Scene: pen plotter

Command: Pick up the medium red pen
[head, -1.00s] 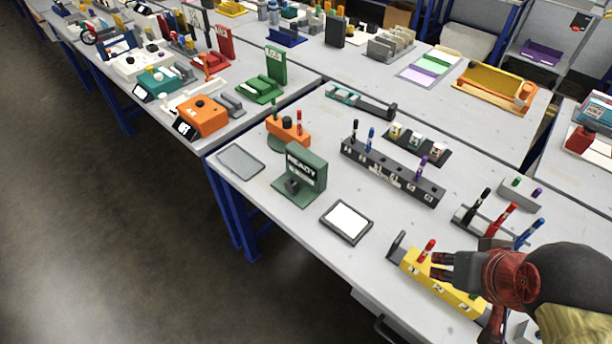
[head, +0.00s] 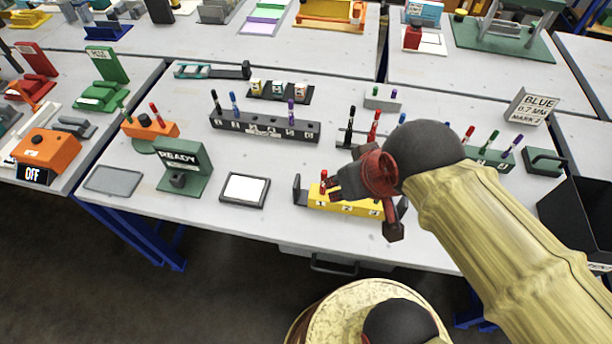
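Several red pens are in view in the head view, and I cannot tell from their looks which is the medium one. One red pen (head: 323,187) stands upright in the yellow numbered block (head: 340,207) near the front edge of the table. My gripper (head: 334,190) is over this block, its dark fingers pointing left, close beside that pen. I cannot see whether they touch it or how far apart the fingers are. Other red pens stand in the grey holder (head: 374,126), the orange holder (head: 155,113) and the green holder at right (head: 468,137). My gripper hides part of the yellow block.
A white-screened tablet (head: 244,189) and a green READY sign (head: 184,165) stand left of the yellow block. A long black pen rack (head: 265,128) is behind. A sign (head: 532,105) reads BLUE 0.7 MM MARK 2. A dark bin (head: 580,215) is at right.

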